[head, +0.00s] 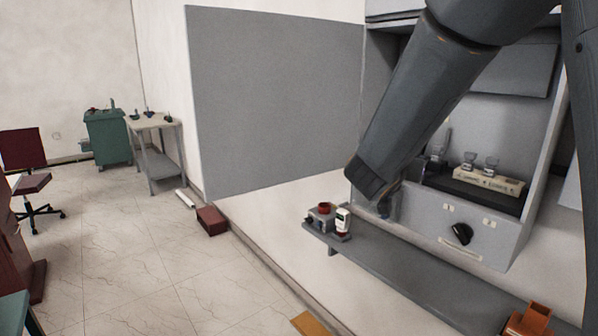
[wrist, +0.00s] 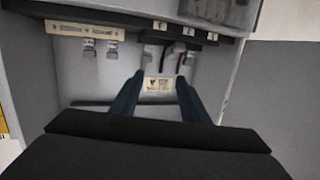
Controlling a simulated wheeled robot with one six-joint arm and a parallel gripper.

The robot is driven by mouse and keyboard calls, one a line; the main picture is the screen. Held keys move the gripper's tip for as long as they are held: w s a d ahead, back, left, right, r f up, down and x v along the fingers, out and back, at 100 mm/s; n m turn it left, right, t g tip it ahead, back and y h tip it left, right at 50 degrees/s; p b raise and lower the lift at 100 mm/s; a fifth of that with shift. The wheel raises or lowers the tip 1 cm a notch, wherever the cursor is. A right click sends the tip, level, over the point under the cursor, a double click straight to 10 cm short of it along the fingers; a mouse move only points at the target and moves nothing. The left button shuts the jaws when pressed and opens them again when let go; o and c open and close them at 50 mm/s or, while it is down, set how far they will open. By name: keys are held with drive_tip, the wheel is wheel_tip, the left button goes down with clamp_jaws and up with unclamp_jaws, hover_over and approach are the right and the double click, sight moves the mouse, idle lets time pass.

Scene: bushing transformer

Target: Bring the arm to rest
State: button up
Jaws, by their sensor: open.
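My arm reaches down from the upper right in the head view, in front of the open grey cabinet. My gripper (wrist: 155,92) shows in the wrist view with its two dark fingers apart and nothing between them. The fingers point toward the cabinet's grey inner panel (wrist: 75,75), where a small label (wrist: 158,84) shows between them. In the head view the gripper is mostly hidden behind my arm link, just above the left end of the shelf.
A grey shelf (head: 420,275) runs below the cabinet (head: 480,238), with a small device and red cup (head: 324,208) at its left end. An orange-brown object (head: 530,318) sits at its right end. The cabinet's large grey door (head: 275,100) stands open. The floor at left is mostly clear.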

drive_tip(key=s+a+f+n+g+y+b, duration=0.1)
drive_tip(key=s+a+f+n+y+b, duration=0.15)
drive_tip(key=f, duration=0.45)
drive_tip(key=s+a+f+n+g+y+b, duration=0.1)
drive_tip(key=s+a+f+g+y, duration=0.2)
drive_tip(key=f, duration=0.4)
drive_tip(key=s+a+f+n+y+b, duration=0.2)
drive_tip(key=a+f+y, duration=0.2)
drive_tip(key=f, duration=0.3)
drive_tip(key=s+f+n+g+b, duration=0.1)
drive_tip(key=s+f+g, duration=0.3)
drive_tip(key=s, duration=0.5)
drive_tip(key=s+d+f+n+g+b, duration=0.1)
drive_tip(key=s+f+g+b, duration=0.1)
drive_tip(key=s+f, duration=0.4)
drive_tip(key=s+g, duration=0.1)
drive_tip(key=s, duration=0.3)
drive_tip(key=shift+d+f+g, duration=0.2)
drive_tip(key=shift+d+g, duration=0.1)
drive_tip(key=shift+g, duration=0.1)
